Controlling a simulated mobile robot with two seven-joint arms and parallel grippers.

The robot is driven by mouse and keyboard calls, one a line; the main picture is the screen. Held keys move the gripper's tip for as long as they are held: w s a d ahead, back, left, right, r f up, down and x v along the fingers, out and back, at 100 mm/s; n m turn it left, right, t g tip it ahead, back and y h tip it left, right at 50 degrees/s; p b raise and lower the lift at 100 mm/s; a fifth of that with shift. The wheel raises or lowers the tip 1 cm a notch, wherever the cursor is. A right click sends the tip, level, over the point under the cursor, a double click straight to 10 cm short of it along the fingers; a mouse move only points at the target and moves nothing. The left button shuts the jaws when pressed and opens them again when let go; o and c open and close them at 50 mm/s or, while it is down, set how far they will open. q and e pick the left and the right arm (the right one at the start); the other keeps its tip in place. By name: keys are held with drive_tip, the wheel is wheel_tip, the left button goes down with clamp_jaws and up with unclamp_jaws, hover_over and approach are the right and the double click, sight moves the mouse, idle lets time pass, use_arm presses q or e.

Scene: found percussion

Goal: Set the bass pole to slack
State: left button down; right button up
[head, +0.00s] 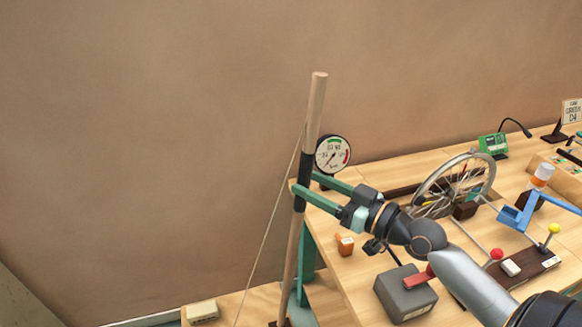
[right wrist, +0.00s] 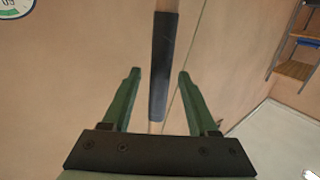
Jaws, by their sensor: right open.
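The bass pole (head: 313,110) is a tall pale wooden pole with a black grip sleeve, leaning slightly to the right at the top. A thin string (head: 268,225) runs from its upper part down to the left. My right gripper (head: 305,181) is open at the height of the black sleeve, one green finger on each side of it. In the right wrist view the black sleeve (right wrist: 161,65) runs between the two open fingers, with a gap on both sides. A round dial gauge (head: 332,155) with green and red bands stands behind the pole. My left gripper is not in view.
A wooden workbench (head: 375,175) extends right, holding a spoked wheel (head: 455,185), a grey box with a red lever (head: 405,292), an orange-and-white block (head: 344,244) and a blue bracket (head: 515,215). The wall area left of the pole is clear.

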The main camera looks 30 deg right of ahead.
drive_tip(key=shift+p+x, duration=0.7)
drive_tip(key=shift+x, duration=2.15)
clamp_jaws()
